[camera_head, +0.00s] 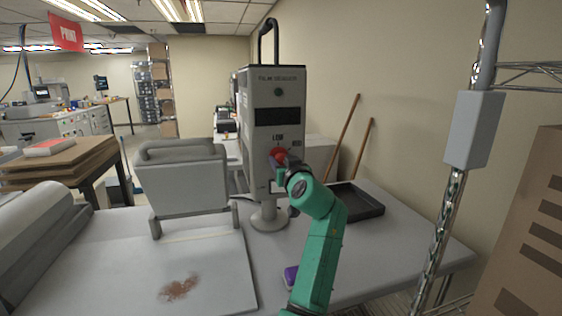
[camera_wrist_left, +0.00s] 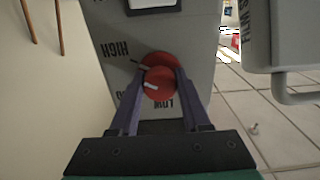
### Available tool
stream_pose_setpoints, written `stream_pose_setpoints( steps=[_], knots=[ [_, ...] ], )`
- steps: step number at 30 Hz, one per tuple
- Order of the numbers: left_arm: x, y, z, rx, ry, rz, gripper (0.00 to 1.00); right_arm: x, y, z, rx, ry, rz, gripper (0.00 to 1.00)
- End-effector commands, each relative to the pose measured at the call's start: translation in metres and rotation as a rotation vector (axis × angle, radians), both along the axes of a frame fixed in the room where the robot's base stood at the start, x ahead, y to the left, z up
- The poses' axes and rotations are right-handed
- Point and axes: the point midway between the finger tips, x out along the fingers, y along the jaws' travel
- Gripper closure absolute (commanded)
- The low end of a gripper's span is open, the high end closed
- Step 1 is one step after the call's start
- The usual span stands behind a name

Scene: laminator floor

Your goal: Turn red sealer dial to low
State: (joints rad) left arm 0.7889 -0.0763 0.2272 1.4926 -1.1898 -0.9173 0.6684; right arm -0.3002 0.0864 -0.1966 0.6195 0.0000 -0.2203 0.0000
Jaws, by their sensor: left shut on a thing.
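The film sealer (camera_head: 272,105) is a tall grey box on a round pedestal, with a black handle on top. Its red dial (camera_head: 279,153) is on the front, below the LOW marking. The dial also shows in the left wrist view (camera_wrist_left: 160,84), with HIGH printed to its upper left and LOW below it. A short white mark is on its face; which label it points at is unclear. My left gripper (camera_head: 279,168) is shut on the dial, a purple finger on each side in the left wrist view (camera_wrist_left: 161,75). My right gripper is not in view.
The sealer stands on a grey table (camera_head: 385,250). A grey press with a raised lid (camera_head: 185,180) is to its left, and a black tray (camera_head: 357,203) to its right. A purple object (camera_head: 290,276) lies partly behind my arm. A metal pole (camera_head: 440,240) rises at right.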

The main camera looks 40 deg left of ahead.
Motion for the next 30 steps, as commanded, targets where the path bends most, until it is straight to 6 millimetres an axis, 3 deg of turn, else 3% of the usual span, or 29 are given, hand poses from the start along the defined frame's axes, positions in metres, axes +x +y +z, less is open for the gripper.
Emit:
stream_pose_setpoints(
  steps=[11, 30],
  knots=[
    [0.0, 0.001, -0.003, -0.029, -0.045, 0.0, 1.0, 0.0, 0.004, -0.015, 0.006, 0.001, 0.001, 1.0],
    [0.0, 0.0, -0.004, -0.318, -0.464, -0.001, 1.0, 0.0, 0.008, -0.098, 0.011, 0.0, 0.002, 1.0]
  ],
)
